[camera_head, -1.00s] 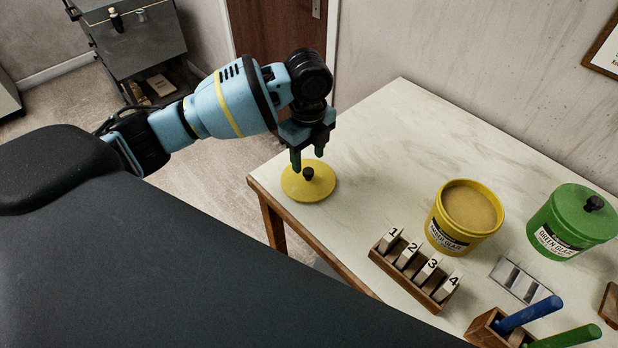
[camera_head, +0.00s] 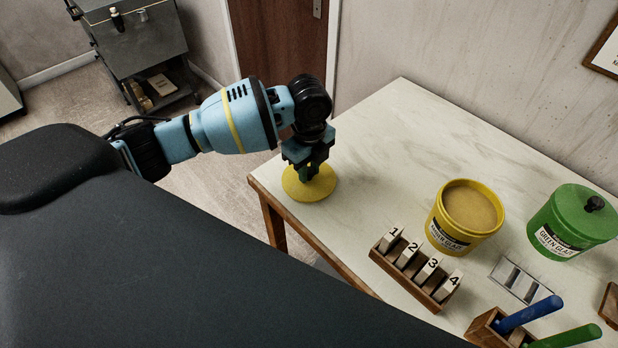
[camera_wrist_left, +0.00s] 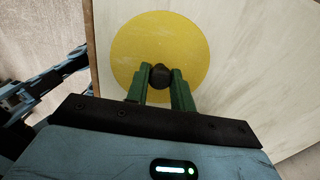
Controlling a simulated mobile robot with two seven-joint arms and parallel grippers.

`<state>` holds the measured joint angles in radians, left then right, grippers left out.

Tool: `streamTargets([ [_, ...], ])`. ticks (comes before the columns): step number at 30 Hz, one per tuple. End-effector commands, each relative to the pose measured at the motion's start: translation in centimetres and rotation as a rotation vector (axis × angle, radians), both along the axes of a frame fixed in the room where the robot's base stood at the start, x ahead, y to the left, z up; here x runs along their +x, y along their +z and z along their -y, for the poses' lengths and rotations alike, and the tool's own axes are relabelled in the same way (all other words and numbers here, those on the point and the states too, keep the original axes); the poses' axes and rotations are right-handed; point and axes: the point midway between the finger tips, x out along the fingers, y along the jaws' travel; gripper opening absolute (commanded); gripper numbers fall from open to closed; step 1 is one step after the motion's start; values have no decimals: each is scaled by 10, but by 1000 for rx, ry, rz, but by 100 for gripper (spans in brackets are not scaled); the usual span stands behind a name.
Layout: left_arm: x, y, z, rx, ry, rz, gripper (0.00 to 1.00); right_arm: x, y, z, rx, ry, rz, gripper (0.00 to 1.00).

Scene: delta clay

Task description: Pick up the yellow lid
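The yellow lid (camera_head: 296,191) is a flat round disc with a black knob, lying at the left corner of the table. My left gripper (camera_head: 308,172) is over its middle and points down, hiding the knob in the head view. In the left wrist view the lid (camera_wrist_left: 190,38) shows as a large disc. The green fingers of my left gripper (camera_wrist_left: 159,78) are on both sides of the dark knob (camera_wrist_left: 160,76) and look closed on it. The lid appears to rest on the table. My right gripper is not in view.
An open yellow glaze pot (camera_head: 455,235) stands on the table (camera_head: 400,140), with a lidded green glaze pot (camera_head: 572,222) to its right. A rack of numbered tiles (camera_head: 410,275) and a wooden holder with blue and green handles (camera_head: 490,325) are nearer. The table's back is clear.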

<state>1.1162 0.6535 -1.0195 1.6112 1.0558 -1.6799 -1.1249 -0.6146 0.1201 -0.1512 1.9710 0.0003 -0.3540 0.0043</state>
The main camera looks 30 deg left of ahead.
Motion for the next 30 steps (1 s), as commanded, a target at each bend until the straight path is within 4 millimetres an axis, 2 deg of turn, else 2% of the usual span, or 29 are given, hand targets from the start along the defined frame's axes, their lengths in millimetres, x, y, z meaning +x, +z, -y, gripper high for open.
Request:
streamTargets([
  [1, 0, 0, 0, 0, 0, 0, 12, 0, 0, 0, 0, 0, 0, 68],
  [3, 0, 0, 0, 0, 0, 0, 2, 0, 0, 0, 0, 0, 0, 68],
  [4, 0, 0, 0, 0, 0, 0, 1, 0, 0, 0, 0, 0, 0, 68],
  [14, 0, 4, 0, 0, 0, 1, 1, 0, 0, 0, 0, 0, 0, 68],
  [19, 1, 19, 0, 0, 0, 4, 1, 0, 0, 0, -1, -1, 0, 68],
  [23, 0, 39, 1, -2, -2, 2, 1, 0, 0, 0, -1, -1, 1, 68],
  [30, -43, 42, 40, -3, -6, 1, 1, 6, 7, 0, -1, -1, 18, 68],
])
